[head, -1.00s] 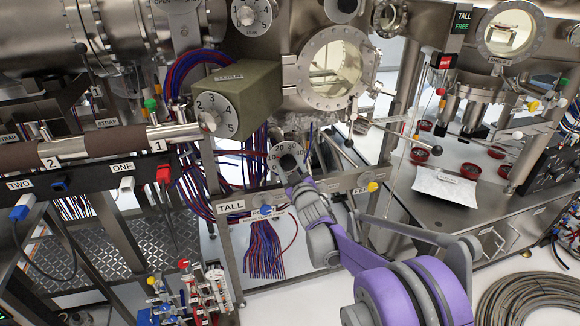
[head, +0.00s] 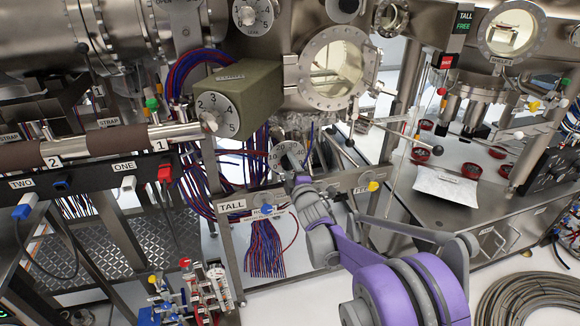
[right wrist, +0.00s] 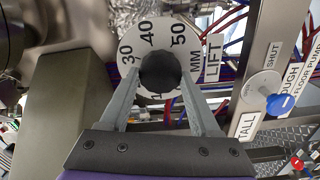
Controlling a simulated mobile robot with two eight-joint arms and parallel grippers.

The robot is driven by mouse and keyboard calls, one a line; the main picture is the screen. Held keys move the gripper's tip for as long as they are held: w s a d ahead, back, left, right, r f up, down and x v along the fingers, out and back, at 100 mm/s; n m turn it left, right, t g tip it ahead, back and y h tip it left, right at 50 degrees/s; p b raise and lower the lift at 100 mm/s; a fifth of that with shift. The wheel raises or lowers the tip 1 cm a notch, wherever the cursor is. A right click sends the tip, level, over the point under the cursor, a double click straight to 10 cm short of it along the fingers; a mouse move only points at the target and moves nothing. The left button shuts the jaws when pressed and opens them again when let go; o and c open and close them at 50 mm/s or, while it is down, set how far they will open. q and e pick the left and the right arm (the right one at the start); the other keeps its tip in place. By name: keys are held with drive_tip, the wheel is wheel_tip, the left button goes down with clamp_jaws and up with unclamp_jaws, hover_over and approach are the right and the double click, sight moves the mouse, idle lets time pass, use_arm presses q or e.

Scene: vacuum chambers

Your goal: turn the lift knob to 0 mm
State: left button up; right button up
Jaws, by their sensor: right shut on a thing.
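The lift knob is a white dial (right wrist: 138,47) with black numerals and a dark round grip (right wrist: 161,72) at its centre. In the right wrist view, 30, 40 and 50 show along its upper side, with MM beside 50; its lower part is hidden. A LIFT label (right wrist: 213,58) is just right of it. My right gripper (right wrist: 160,84) has a finger on each side of the dark grip and is shut on it. In the head view the dial (head: 276,157) is small, partly covered by my right gripper (head: 294,164). My left gripper is not in view.
A green-grey box with a numbered dial (head: 216,114) stands up and left of the knob. A round window (head: 335,68) is above. A rail with the TALL label (head: 231,205) and a blue knob (head: 267,209) runs below. Red and blue cables hang nearby.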

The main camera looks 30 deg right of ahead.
drive_tip(key=shift+n, duration=1.1)
drive_tip(key=shift+f, duration=0.1)
drive_tip(key=o, duration=1.4)
drive_tip(key=v, duration=1.1)
drive_tip(key=shift+a, duration=0.1)
